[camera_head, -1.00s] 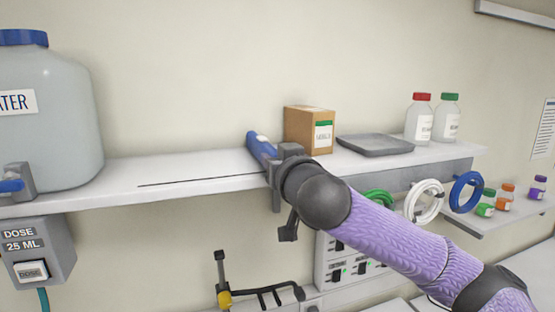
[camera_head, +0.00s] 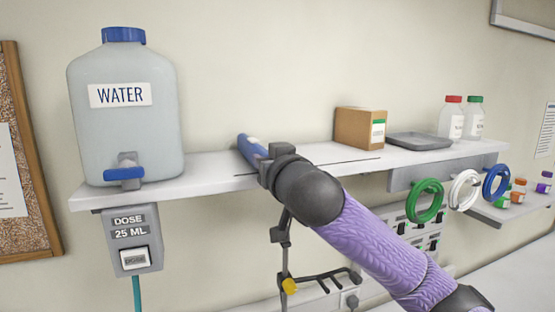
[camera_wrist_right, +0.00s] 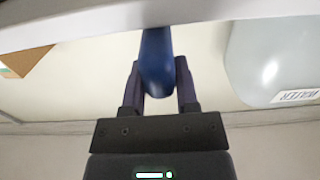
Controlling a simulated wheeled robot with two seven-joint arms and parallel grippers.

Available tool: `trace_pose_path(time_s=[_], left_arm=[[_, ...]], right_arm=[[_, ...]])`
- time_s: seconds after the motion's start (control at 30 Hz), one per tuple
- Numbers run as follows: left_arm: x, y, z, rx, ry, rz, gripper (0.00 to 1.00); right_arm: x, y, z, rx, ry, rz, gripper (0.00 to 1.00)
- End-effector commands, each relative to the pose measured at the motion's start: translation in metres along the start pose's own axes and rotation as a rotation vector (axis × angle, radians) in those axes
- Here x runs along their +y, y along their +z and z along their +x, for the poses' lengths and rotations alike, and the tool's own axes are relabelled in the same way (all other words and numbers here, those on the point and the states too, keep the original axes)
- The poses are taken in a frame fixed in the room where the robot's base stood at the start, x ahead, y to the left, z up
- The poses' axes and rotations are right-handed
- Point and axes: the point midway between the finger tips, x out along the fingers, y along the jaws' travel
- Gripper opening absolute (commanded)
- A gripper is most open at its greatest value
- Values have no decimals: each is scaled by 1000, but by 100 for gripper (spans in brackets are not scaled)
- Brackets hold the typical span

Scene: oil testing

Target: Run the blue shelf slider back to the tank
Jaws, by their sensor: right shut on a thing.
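The blue slider (camera_head: 250,148) stands on the white shelf (camera_head: 215,176), to the right of the water tank (camera_head: 125,115) with a gap of bare shelf between them. My right gripper (camera_head: 266,164) is shut on the front end of the slider. In the right wrist view the blue slider (camera_wrist_right: 157,65) sits between the two fingers, and the tank (camera_wrist_right: 275,50) is at the right. My left gripper is out of view.
A cardboard box (camera_head: 358,128), a grey tray (camera_head: 420,141) and two capped bottles (camera_head: 463,119) stand farther right on the shelf. Coloured rings (camera_head: 465,190) hang from its front. A dose box (camera_head: 132,240) hangs below the tank.

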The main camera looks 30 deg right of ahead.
Motion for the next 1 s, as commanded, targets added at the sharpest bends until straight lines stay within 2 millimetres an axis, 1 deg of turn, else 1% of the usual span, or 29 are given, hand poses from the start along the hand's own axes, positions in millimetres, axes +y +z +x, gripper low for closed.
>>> trace_pose_path(time_s=[0.03, 0.1, 0.2, 0.3, 0.5, 0.8, 0.83, 0.87, 0.9, 0.97, 1.0], left_arm=[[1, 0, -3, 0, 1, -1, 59], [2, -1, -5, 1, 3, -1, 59], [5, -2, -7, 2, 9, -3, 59], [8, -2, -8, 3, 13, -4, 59], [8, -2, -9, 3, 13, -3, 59], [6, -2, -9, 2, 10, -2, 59], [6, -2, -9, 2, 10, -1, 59], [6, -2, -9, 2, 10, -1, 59], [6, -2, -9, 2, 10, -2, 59], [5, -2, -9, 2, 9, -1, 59], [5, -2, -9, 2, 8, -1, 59]], right_arm=[[-9, -2, 0, 1, -6, 3, 0], [-18, -2, 0, 0, -5, 1, 0], [-30, -2, 0, 1, -4, 0, 0], [-38, -1, 0, 1, -2, 0, 0], [-45, -1, 0, 3, -1, -1, 0], [-46, -1, 0, 3, -2, 0, 0], [-46, 0, 0, 2, -2, 0, 44], [-46, 0, 0, 2, -2, 0, 51], [-46, 0, 0, 2, -2, 0, 59], [-46, 0, 0, 2, -1, 0, 72], [-45, 0, 0, 2, -1, -1, 74]])
